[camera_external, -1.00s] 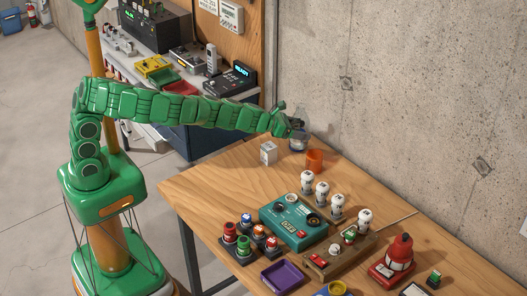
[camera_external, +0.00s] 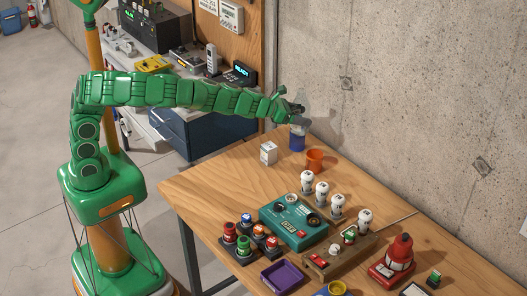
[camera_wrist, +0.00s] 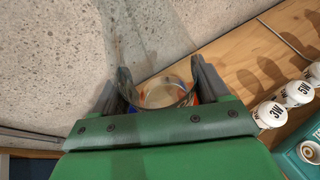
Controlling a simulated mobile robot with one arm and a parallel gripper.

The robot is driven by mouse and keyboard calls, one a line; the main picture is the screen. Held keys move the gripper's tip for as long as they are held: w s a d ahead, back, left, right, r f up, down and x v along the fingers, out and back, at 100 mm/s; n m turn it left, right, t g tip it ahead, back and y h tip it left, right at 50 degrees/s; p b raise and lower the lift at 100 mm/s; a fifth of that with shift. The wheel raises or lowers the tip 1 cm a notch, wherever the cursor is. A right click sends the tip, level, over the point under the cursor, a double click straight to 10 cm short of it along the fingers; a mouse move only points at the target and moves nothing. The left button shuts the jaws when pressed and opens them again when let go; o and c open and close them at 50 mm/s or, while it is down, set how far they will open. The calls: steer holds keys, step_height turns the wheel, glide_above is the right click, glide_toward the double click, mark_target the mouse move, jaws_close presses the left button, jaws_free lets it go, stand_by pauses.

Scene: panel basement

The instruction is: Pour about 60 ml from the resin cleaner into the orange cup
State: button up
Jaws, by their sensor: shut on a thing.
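The resin cleaner, a clear bottle with a blue lower part (camera_external: 297,140), is at the far end of the wooden table by the concrete wall. My gripper (camera_external: 297,113) is shut around the bottle's upper part. In the wrist view the fingers (camera_wrist: 163,88) stand on both sides of the clear round bottle (camera_wrist: 163,94), with patches of red and blue on it. The bottle looks about upright; I cannot tell whether its base touches the table. The orange cup (camera_external: 314,161) stands upright just in front and right of the bottle, apart from it. Its inside is not clear.
A small white box (camera_external: 268,153) stands left of the cup. Several white bulbs (camera_external: 322,188), a teal device (camera_external: 293,223) and a purple tray (camera_external: 282,276) are nearer on the table (camera_external: 220,182). The concrete wall (camera_external: 400,90) is close behind the bottle.

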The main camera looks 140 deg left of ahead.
mark_target(294, 102)
steer(key=shift+r, duration=2.5)
steer(key=shift+w+f, duration=0.1)
steer(key=shift+w+a+f+n+y, duration=0.1)
steer(key=shift+f+n+y, duration=0.05)
steer(key=shift+n+y, duration=0.15)
steer(key=shift+a+f+n+g, duration=0.1)
steer(key=shift+f+n+g, duration=0.25)
steer(key=shift+g, duration=0.45)
steer(key=shift+a+n+g+y, duration=0.1)
steer(key=shift+n+g+y, duration=0.3)
steer(key=shift+n+g, duration=0.35)
steer(key=shift+s+a+f+n+g, duration=0.2)
steer(key=shift+s+n+g, duration=0.2)
steer(key=shift+n+g, duration=0.4)
steer(key=shift+s+a+r+n+g, duration=0.15)
steer(key=shift+s+n+g, duration=0.25)
steer(key=shift+n+g, duration=0.3)
steer(key=shift+s+r+n+g, duration=0.1)
steer(key=shift+s+n+g, duration=0.35)
steer(key=shift+g, duration=0.3)
step_height(294, 102, down, 10)
steer(key=s+n+g, duration=0.2)
steer(key=shift+g+h, duration=0.3)
steer(key=shift+h, duration=0.1)
